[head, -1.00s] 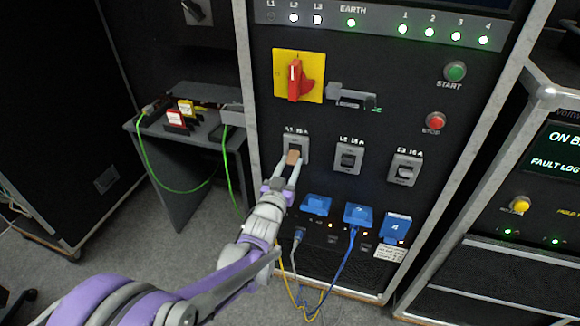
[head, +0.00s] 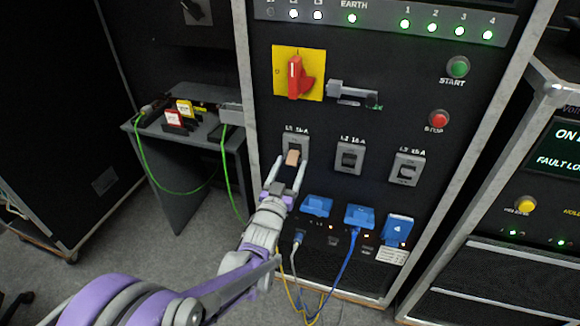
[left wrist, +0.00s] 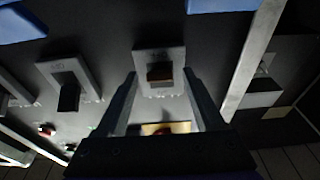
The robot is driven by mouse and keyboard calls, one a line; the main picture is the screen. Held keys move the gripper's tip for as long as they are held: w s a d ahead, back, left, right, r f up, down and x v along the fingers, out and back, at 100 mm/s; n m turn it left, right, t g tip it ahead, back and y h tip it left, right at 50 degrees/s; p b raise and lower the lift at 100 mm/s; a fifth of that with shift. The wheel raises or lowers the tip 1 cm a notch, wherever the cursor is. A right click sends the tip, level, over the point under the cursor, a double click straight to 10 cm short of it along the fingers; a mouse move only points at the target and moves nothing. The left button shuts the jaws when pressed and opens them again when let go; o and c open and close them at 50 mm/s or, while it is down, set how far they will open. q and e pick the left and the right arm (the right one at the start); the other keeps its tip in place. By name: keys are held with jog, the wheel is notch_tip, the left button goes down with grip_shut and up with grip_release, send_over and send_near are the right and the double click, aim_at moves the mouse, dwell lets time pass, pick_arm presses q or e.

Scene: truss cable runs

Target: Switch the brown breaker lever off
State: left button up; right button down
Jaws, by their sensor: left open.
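The brown breaker lever (head: 292,157) sits in the grey housing (head: 296,141) labelled L1, the leftmost of three on the black panel. In the head view it tilts down and out from its housing. My left gripper (head: 292,162) is open, with its two fingers just below and on either side of the lever. In the left wrist view the brown lever (left wrist: 160,72) shows beyond and between the open fingertips (left wrist: 160,80), with no visible contact. My right gripper is not in view.
The L2 (head: 349,158) and L3 (head: 406,169) breakers stand to the right. Blue sockets (head: 358,216) with cables hang below. A red rotary switch (head: 299,78) on a yellow plate is above. The L1 lamp (head: 270,13) is dark; L2 and L3 are lit.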

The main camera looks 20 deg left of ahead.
pick_arm(q)
jog(key=s+f, duration=0.2)
jog(key=s, duration=0.8)
jog(key=shift+s+a, duration=0.2)
jog(key=shift+s, duration=0.05)
jog(key=s+f+g, duration=0.4)
jog(key=s+g, duration=0.1)
jog(key=s, duration=0.4)
jog(key=s+f+g, duration=0.4)
jog(key=s+g, duration=0.1)
jog(key=s, duration=0.4)
jog(key=s+f+g, duration=0.4)
jog(key=s+g, duration=0.1)
jog(key=s, duration=0.4)
notch_tip(320, 180, up, 17)
jog(key=w+p, duration=0.2)
jog(key=p, duration=1.3)
jog(key=shift+w+f+y, duration=0.2)
jog(key=shift+w+y, duration=0.1)
jog(key=shift+w, duration=0.05)
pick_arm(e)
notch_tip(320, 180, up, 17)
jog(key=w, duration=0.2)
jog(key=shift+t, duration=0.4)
pick_arm(q)
jog(key=shift+s, duration=0.1)
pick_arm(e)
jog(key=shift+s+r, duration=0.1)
